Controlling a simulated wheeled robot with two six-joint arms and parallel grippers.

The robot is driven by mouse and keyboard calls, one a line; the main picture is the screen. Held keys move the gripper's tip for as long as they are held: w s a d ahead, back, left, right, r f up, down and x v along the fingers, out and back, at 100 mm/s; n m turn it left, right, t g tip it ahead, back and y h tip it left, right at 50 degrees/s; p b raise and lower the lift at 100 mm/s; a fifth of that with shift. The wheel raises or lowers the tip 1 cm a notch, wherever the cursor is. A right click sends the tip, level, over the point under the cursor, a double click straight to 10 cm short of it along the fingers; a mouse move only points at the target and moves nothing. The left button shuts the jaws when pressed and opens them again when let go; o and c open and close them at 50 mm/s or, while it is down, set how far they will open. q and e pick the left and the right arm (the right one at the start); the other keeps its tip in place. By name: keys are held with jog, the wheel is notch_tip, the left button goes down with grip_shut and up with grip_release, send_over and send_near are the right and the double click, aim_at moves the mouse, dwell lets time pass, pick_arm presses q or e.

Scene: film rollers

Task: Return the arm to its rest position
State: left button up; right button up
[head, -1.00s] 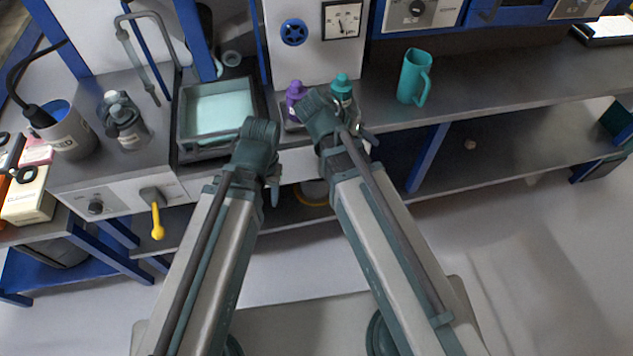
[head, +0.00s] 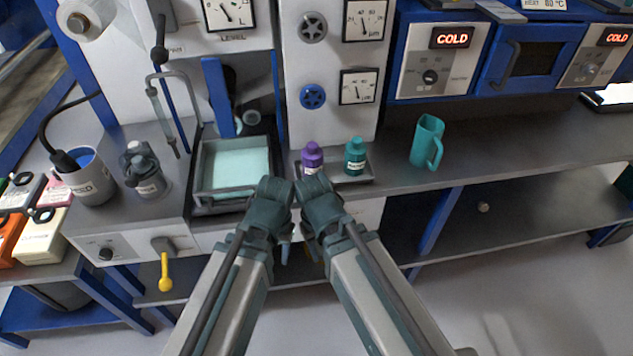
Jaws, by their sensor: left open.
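My two arms reach up from the bottom of the head view, folded at their elbows in front of the bench. My left gripper (head: 286,250) shows only as a small part below the left elbow, between the arms. It is open, and I see nothing held in it. My right gripper is hidden behind its own arm. The purple bottle (head: 312,158) and the teal bottle (head: 355,157) stand upright in a small tray just beyond the elbows. Both grippers are apart from the bottles.
A tray of pale liquid (head: 236,168) is left of the bottles. A teal mug (head: 427,142) stands on the bench to the right. A yellow-handled lever (head: 165,270) sticks out of the bench front. Open floor (head: 540,290) lies at lower right.

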notch_tip(320, 180, up, 9)
jog(key=p, duration=0.8)
jog(key=shift+f, duration=0.1)
dwell(0.4)
